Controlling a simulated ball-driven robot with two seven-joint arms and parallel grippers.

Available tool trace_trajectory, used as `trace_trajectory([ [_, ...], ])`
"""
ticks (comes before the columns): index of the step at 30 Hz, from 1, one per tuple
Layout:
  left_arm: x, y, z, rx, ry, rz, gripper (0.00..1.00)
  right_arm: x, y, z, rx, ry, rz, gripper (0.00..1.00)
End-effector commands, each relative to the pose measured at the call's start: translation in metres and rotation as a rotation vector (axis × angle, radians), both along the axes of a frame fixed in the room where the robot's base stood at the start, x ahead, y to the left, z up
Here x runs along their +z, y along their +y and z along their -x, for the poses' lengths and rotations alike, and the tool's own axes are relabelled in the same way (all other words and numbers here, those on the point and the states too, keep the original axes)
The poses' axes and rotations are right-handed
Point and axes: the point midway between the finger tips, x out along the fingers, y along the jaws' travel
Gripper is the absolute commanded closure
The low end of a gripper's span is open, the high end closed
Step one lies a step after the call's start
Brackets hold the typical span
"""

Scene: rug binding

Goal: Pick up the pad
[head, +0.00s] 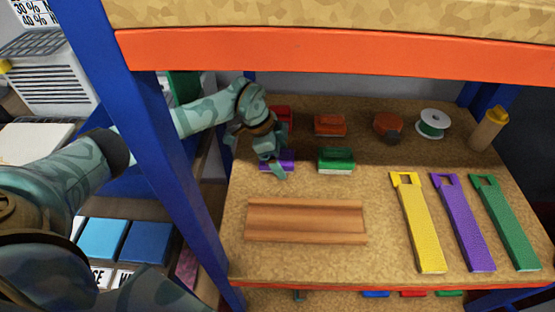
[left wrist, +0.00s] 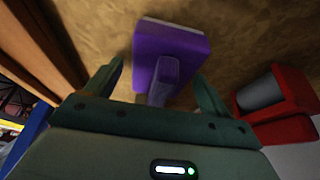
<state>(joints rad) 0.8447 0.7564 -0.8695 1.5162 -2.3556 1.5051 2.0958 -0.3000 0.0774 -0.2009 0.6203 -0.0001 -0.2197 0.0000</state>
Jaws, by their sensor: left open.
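A purple pad (head: 289,159) with a raised handle lies on the shelf board, partly hidden behind my left gripper (head: 274,168). In the left wrist view the purple pad (left wrist: 190,42) lies just ahead, with its handle pointing toward me between the fingers. My left gripper (left wrist: 158,76) is open, one finger on each side of the handle, and holds nothing. Whether a finger touches the handle I cannot tell. A green pad-like block (head: 336,157) with a pale underside lies to the right of the purple one. My right gripper is not in view.
A red object (left wrist: 285,98) with a grey cylinder lies close to the right finger. A wooden grooved board (head: 306,220) lies in front. Yellow (head: 417,225), purple (head: 462,225) and green (head: 505,225) strips lie at right. A blue post (head: 178,170) stands by my arm.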

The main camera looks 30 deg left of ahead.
Motion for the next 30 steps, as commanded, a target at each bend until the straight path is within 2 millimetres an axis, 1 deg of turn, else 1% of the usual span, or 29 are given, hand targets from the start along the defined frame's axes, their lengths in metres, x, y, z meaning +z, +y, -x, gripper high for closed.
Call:
trace_trajectory([
  [1,0.001,0.000,0.000,0.000,-0.001,0.000,0.18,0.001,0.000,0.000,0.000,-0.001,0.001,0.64],
  [2,0.001,0.000,0.000,0.000,-0.001,0.000,0.21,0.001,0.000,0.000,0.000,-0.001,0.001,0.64],
  [3,0.001,0.000,0.000,0.000,0.000,0.000,0.32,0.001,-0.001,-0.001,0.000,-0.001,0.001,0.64],
  [5,0.001,0.000,0.000,0.000,0.000,0.000,0.49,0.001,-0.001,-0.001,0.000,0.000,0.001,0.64],
  [6,0.001,0.000,0.000,0.000,0.000,0.001,0.60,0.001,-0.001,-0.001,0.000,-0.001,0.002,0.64],
  [7,0.001,0.000,0.000,0.000,0.000,0.000,0.68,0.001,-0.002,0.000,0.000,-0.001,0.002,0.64],
  [8,0.001,0.000,0.000,0.000,0.000,0.000,0.70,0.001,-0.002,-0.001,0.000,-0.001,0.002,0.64],
  [16,0.003,0.000,0.000,0.000,-0.001,0.000,0.70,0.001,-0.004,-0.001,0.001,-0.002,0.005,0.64],
  [20,0.012,0.000,-0.001,0.000,-0.003,0.001,0.70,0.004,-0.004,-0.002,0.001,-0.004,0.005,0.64],
  [23,0.026,0.000,-0.001,-0.001,-0.004,0.001,0.70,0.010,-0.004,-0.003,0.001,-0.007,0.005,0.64],
  [25,0.040,-0.001,0.000,-0.002,-0.005,0.001,0.70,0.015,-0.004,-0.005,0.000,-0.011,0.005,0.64],
  [29,0.070,-0.017,0.020,-0.005,-0.005,0.002,0.70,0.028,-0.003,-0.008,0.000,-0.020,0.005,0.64],
  [30,0.081,-0.023,0.027,-0.005,-0.007,0.001,0.70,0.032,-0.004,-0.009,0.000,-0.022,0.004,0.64],
])
